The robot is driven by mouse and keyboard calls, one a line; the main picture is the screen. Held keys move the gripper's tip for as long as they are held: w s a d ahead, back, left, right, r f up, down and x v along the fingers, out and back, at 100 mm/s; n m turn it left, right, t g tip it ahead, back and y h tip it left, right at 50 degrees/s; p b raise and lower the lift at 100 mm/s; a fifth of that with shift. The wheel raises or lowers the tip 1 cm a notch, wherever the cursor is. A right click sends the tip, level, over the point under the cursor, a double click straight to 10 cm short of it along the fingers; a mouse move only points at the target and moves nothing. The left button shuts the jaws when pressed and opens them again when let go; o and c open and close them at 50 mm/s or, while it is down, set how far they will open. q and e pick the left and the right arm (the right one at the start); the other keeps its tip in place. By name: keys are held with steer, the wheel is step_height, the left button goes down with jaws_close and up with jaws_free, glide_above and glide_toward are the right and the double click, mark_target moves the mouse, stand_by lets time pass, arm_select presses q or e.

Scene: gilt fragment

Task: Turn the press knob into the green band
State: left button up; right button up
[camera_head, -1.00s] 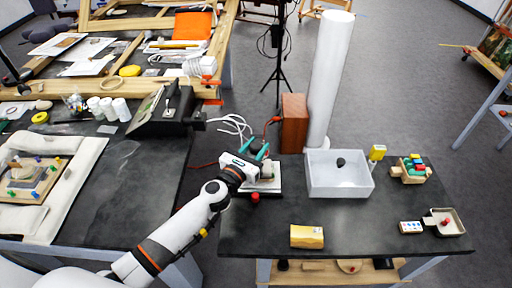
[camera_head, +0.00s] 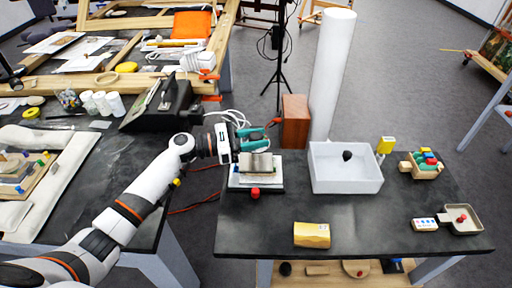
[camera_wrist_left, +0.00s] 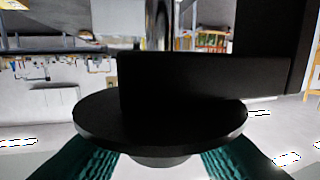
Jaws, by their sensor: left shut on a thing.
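My left gripper (camera_head: 256,139) has its teal fingers over the back of the small press (camera_head: 262,168) at the worktable's left end. The press has a pale base, a grey block and a red ball at its front. In the left wrist view, a round black disc-like knob (camera_wrist_left: 100,118) fills the middle. The teal fingers reach in from both sides below it and are shut on the knob. A black bar (camera_wrist_left: 200,80) crosses above the disc. No green band shows in either view; the knob's marking is hidden or too small to see. My right gripper is not in view.
A white tray (camera_head: 345,181) with a dark lump inside stands right of the press, and a brown wooden box (camera_head: 295,122) behind it. A yellow block (camera_head: 312,235) lies at the front edge. The tabletop between them is clear. Cables hang behind the gripper.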

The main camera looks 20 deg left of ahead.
arm_select(q)
steer(key=m+g+b, duration=0.1)
steer(key=m+g+h+b, duration=0.1)
steer(key=g, duration=0.1)
steer(key=m+g+b, duration=0.1)
steer(key=g+b, duration=0.1)
steer(key=shift+w+f+m+h, duration=0.1)
steer(key=shift+f+m+h, duration=0.2)
steer(key=shift+h, duration=0.1)
steer(key=shift+r+m+g+b, duration=0.15)
steer(key=shift+m+g+b, duration=0.8)
steer(key=shift+g, duration=0.55)
steer(key=shift+r+m+g+b, duration=0.1)
steer(key=shift+m+g+b, duration=0.8)
steer(key=shift+g, duration=0.6)
steer(key=o, duration=1)
steer(key=shift+w+a+b, duration=0.25)
steer(key=shift+a+b, duration=0.45)
steer(key=shift+a, duration=1.3)
steer(key=shift+w+a+b, duration=0.2)
steer(key=shift+a+b, duration=0.5)
steer(key=shift+a, duration=1.25)
steer(key=shift+w+a+b, duration=0.25)
steer(key=shift+a+b, duration=0.45)
steer(key=shift+a, duration=1.3)
